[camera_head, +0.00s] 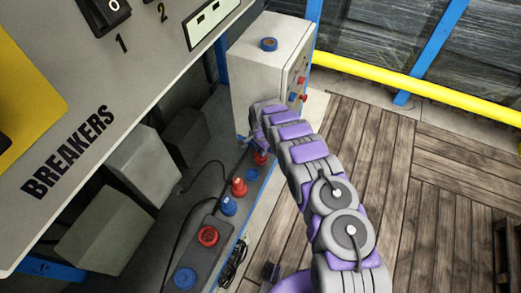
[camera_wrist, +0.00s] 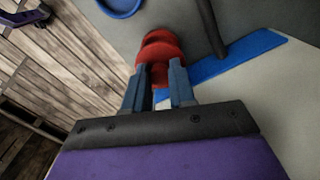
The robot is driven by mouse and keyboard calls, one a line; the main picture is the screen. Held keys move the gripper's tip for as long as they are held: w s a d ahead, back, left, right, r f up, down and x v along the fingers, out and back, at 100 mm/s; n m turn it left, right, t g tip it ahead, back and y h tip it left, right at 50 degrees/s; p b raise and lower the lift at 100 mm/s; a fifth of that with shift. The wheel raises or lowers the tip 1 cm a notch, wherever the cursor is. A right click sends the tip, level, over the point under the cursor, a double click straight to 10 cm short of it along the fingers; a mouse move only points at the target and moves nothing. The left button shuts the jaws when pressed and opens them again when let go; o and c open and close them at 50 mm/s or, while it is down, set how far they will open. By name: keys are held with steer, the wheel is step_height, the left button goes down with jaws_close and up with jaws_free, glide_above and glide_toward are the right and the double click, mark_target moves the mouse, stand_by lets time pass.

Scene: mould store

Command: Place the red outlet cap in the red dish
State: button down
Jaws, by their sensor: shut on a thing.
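My gripper (camera_wrist: 168,88) is shut on a red, rounded, flanged piece (camera_wrist: 160,50), which looks like the red outlet cap. The blue-grey fingers sit on either side of its lower part. In the head view, a small red piece (camera_head: 261,159) shows just below my gripper, which is mostly hidden by my arm; I cannot tell whether it touches the surface. A round red dish-like piece (camera_head: 208,236) with a darker middle sits on the grey strip nearer me.
A red fitting (camera_head: 238,187) and a blue fitting (camera_head: 228,206) stand between my gripper and the red dish, with black cables nearby. A blue round piece (camera_head: 185,278) lies nearest. A grey cabinet (camera_head: 268,75) stands behind my gripper. The breakers panel (camera_head: 90,90) overhangs the left.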

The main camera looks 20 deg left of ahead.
steer(key=shift+a+f, duration=0.25)
steer(key=shift+a, duration=0.3)
steer(key=shift+d+f, duration=0.15)
steer(key=shift+d, duration=0.45)
steer(key=shift+f, duration=0.1)
steer(key=shift+a, duration=0.25)
steer(key=shift+d+f, duration=0.25)
steer(key=c, duration=0.9)
jaws_free()
steer(key=shift+o, duration=0.5)
steer(key=o, duration=0.3)
steer(key=shift+o, duration=0.2)
steer(key=shift+r, duration=0.1)
